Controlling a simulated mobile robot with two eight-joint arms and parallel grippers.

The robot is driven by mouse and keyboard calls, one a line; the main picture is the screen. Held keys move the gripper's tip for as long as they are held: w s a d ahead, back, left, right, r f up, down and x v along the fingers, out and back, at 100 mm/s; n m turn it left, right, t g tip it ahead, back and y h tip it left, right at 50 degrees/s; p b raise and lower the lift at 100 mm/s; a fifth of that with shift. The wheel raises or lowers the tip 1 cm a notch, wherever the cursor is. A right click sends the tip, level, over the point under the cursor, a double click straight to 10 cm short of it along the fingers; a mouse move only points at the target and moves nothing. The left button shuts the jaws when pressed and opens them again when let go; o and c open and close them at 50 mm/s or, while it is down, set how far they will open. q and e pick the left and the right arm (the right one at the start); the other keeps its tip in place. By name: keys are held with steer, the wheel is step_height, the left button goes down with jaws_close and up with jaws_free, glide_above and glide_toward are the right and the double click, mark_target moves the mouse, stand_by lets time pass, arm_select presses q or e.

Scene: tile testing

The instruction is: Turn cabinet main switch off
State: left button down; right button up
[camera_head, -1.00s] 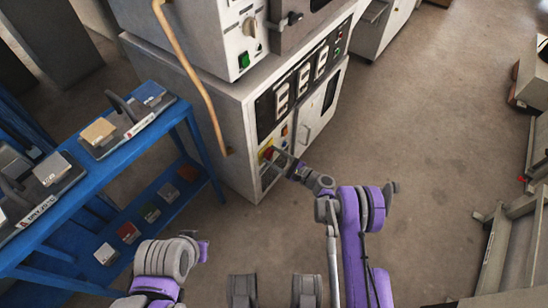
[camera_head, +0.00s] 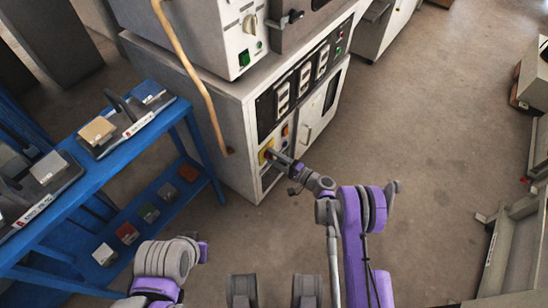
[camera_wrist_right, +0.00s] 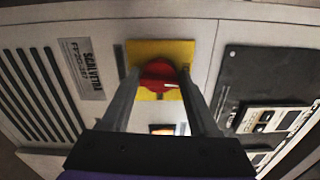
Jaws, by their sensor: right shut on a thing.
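The main switch is a red round knob (camera_wrist_right: 158,74) on a yellow square plate (camera_wrist_right: 178,52) on the cabinet (camera_head: 240,130). A pale mark on the knob points towards the right in the right wrist view. My right gripper (camera_wrist_right: 163,84) is shut on the knob, one finger at each side. In the head view the right gripper (camera_head: 274,156) reaches the cabinet's lower front, and only some of the yellow plate (camera_head: 264,152) shows; the knob is hidden there. My left arm is folded at the lower left, and its gripper is out of view.
A lit orange button (camera_wrist_right: 162,129) sits below the switch, close under the fingers. A dark meter panel (camera_wrist_right: 270,90) is to the right and vent slots (camera_wrist_right: 45,90) to the left. A blue shelf rack (camera_head: 150,130) stands left of the cabinet. The floor to the right is open.

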steer(key=shift+d+n, duration=0.1)
steer(key=shift+n, duration=0.5)
steer(key=o, duration=1.4)
steer(key=shift+c, duration=0.2)
steer(key=p+v, duration=0.2)
steer(key=v, duration=0.8)
steer(key=shift+s+d, duration=0.25)
steer(key=shift+d, duration=0.05)
